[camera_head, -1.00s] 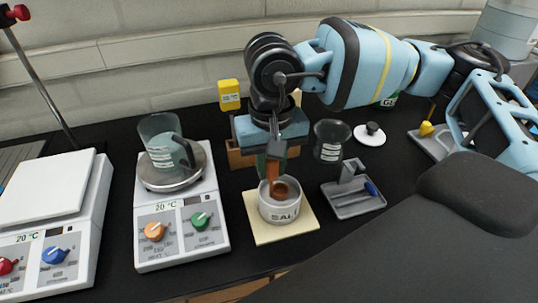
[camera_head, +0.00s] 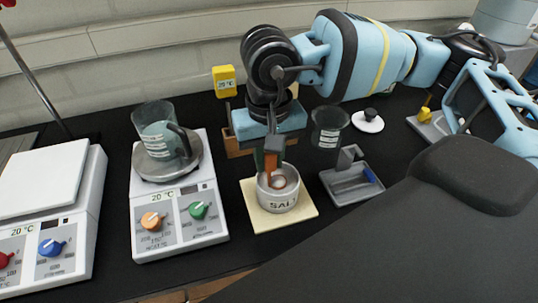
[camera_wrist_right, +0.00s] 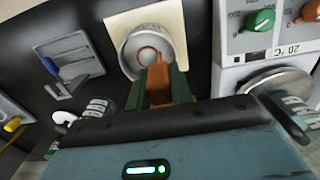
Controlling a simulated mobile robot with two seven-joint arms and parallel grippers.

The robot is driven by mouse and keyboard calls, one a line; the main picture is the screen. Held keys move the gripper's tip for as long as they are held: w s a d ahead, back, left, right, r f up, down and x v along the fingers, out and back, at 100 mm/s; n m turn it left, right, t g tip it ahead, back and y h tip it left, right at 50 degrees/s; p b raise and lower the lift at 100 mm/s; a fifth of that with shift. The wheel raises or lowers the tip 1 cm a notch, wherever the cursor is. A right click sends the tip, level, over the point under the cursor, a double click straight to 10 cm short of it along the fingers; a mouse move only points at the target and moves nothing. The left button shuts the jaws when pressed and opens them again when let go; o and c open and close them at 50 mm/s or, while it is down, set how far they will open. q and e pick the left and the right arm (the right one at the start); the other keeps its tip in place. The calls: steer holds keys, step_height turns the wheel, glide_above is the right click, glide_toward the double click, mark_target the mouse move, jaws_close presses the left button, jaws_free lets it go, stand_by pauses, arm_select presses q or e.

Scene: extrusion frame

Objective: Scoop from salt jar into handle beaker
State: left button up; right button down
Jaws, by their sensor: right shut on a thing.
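The salt jar (camera_head: 279,201) is a grey open can marked SALT, standing upright on a beige square mat. My right gripper (camera_head: 272,152) is above the jar, shut on the brown handle of a scoop (camera_head: 274,170). The scoop points down and its round bowl is inside the jar, as the right wrist view also shows (camera_wrist_right: 159,75). Whether the bowl holds salt, I cannot tell. The clear handle beaker (camera_head: 157,132), with a dark handle, stands on the round plate of a hotplate to the left. My left gripper is not in view.
The white hotplate (camera_head: 180,225) has an orange and a green knob. Another white device (camera_head: 40,190) stands at far left. A dark beaker (camera_head: 329,128), a grey holder (camera_head: 352,182) and a white lid (camera_head: 368,121) are right of the jar. Black table lies between them.

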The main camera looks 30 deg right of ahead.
steer(key=shift+r, duration=0.7)
steer(key=shift+r+p, duration=0.65)
steer(key=shift+r, duration=1.2)
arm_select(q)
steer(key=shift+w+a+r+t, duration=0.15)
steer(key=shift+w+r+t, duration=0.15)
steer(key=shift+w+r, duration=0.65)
arm_select(e)
steer(key=shift+r, duration=2.45)
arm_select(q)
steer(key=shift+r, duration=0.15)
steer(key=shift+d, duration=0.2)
arm_select(e)
steer(key=shift+f, duration=0.15)
